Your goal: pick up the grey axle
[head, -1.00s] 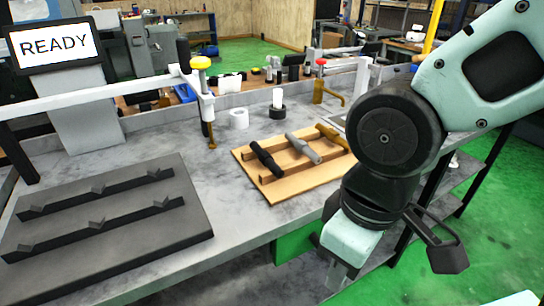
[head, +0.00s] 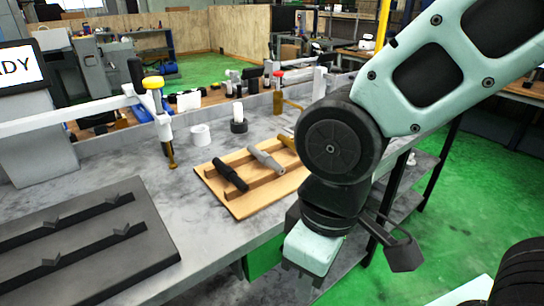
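The grey axle (head: 266,158) lies across the two wooden rails of a wooden rack (head: 246,208) on the grey workbench. A black axle (head: 230,174) lies to its left. A brass-coloured axle (head: 287,142) lies to its right, mostly hidden behind my arm. My gripper (head: 300,272) points down in front of the bench's front edge, to the right of and nearer than the rack. It is apart from the axles. Its fingers are small and partly hidden, so their opening cannot be made out.
A dark fixture plate with notched rails (head: 80,240) lies at the left of the bench. A yellow-topped post (head: 158,110), a white ring (head: 200,135) and a white cylinder on a black base (head: 238,120) stand behind the rack. Green floor lies right of the bench.

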